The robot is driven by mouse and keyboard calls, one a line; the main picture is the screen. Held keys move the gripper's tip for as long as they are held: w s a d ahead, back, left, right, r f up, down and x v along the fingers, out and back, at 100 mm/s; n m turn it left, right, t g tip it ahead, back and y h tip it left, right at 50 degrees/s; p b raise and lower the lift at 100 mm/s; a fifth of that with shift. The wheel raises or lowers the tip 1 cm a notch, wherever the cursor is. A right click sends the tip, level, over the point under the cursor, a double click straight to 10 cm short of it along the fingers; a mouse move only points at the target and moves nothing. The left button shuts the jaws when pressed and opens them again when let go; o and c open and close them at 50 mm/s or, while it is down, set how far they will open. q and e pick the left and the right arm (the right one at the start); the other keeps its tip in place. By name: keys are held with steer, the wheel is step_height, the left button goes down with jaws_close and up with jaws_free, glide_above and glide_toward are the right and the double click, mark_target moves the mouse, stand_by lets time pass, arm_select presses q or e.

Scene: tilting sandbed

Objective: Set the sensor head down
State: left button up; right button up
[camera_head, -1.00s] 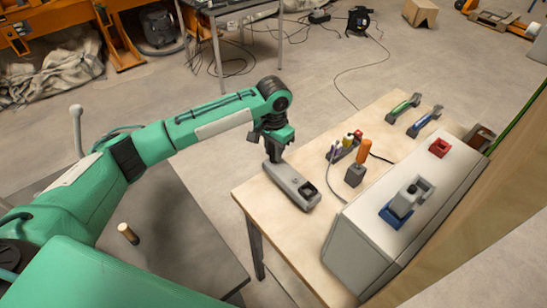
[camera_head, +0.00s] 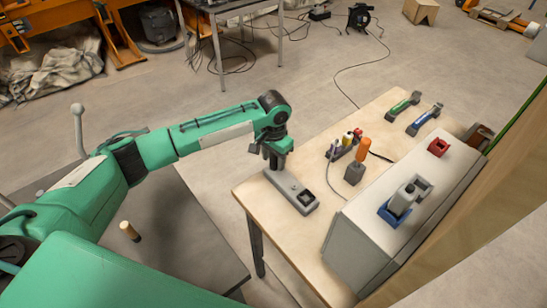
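The sensor head (camera_head: 293,190) appears to be the long grey block with a small knob and a dark square recess at its near end. It lies at the table's left side and seems to rest on the wood or just above it. My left gripper (camera_head: 273,161) points down at the block's far-left end and appears shut on it. The fingertips are small and partly hidden, so the contact is not clear. My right gripper is not in view.
The wooden table (camera_head: 268,207) also bears an orange-handled tool (camera_head: 363,150), a small rack (camera_head: 340,150), green (camera_head: 403,104) and blue (camera_head: 425,119) handled things, and a large grey box (camera_head: 358,238) with a blue holder (camera_head: 393,215). A dark table (camera_head: 185,235) stands at left.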

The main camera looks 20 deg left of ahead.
arm_select(q)
steer(key=shift+r, duration=0.3)
step_height(320, 180, up, 11)
steer(key=b, duration=0.2)
steer(key=shift+f+b, duration=0.2)
steer(key=shift+b, duration=0.1)
steer(key=shift+r, duration=0.45)
